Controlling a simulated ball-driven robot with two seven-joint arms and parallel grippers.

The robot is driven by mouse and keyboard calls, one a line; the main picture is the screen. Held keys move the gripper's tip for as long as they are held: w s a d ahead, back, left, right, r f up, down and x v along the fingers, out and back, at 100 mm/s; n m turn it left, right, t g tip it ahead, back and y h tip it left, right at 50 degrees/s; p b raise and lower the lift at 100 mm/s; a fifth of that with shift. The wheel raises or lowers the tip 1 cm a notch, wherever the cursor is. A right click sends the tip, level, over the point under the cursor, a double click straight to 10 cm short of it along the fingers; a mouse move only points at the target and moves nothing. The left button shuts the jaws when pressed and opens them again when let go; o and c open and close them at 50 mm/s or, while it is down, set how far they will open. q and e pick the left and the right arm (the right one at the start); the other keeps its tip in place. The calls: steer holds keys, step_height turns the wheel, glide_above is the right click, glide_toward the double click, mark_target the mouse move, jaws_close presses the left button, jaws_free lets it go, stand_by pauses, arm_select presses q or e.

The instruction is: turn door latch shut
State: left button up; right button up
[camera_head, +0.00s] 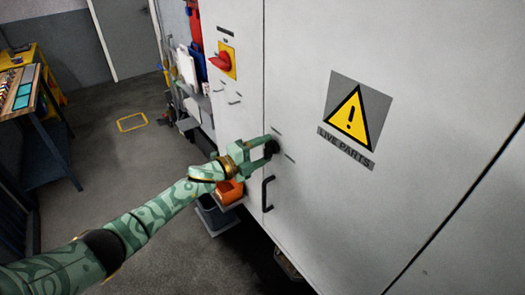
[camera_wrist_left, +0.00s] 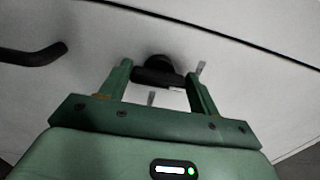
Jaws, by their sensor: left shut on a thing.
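The door latch (camera_head: 273,147) is a small black turn knob on the white cabinet door (camera_head: 310,215). In the left wrist view the latch (camera_wrist_left: 158,66) has a round base and a dark bar lying across between my fingers. My left gripper (camera_head: 269,146) is shut on the latch, one finger on each side of it. The fingers partly hide the latch in the head view. Two short grey marks (camera_wrist_left: 201,67) (camera_wrist_left: 151,98) sit on the door around the latch. My right gripper is in neither view.
A black door handle (camera_head: 267,193) stands out just below the latch. A red rotary switch (camera_head: 222,62) on a yellow plate is higher up to the left. An orange bin (camera_head: 229,192) is below my gripper.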

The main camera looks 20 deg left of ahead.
arm_select(q)
steer(key=o, duration=1)
steer(key=shift+a, duration=0.1)
steer(key=b+v, duration=0.1)
steer(key=v, duration=1.5)
steer(key=shift+s+f+b, duration=0.1)
steer(key=shift+s+b, duration=0.05)
steer(key=shift+b, duration=0.2)
